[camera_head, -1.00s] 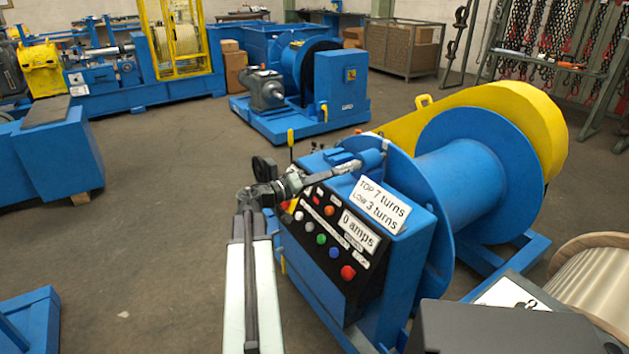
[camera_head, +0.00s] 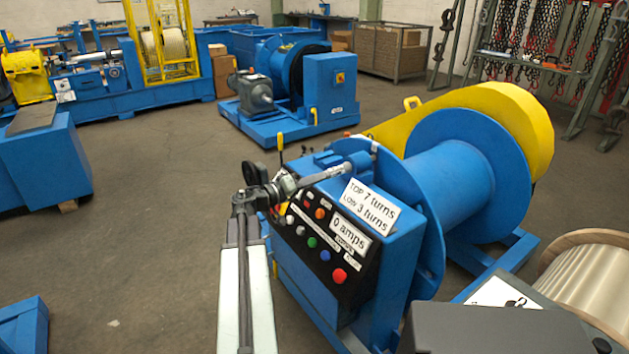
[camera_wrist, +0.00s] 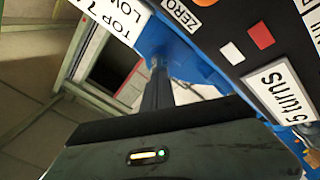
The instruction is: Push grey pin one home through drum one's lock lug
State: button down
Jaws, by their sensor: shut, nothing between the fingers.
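Drum one appears to be the large blue drum (camera_head: 465,185) on the near winch, right of its control cabinet. A short blue cylinder (camera_head: 361,160) stands out at the cabinet's top rear edge, beside the drum flange; I cannot tell whether it is the lock lug. My gripper (camera_head: 346,169) is shut and reaches over the cabinet top, its tip close to this cylinder. Whether they touch is unclear. The wrist view shows the shut fingers (camera_wrist: 157,68) over a blue surface. I cannot make out grey pin one; it may be hidden at the fingertips.
The cabinet carries a button panel (camera_head: 318,232) and a turns sign (camera_head: 369,205) just below my gripper. A yellow guard (camera_head: 515,115) stands behind the drum. A cable reel (camera_head: 590,280) is at lower right. Open floor (camera_head: 130,240) lies to the left.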

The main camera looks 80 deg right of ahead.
jog(key=shift+w+a, duration=0.1)
jog(key=v, duration=1)
jog(key=shift+w+a, duration=0.25)
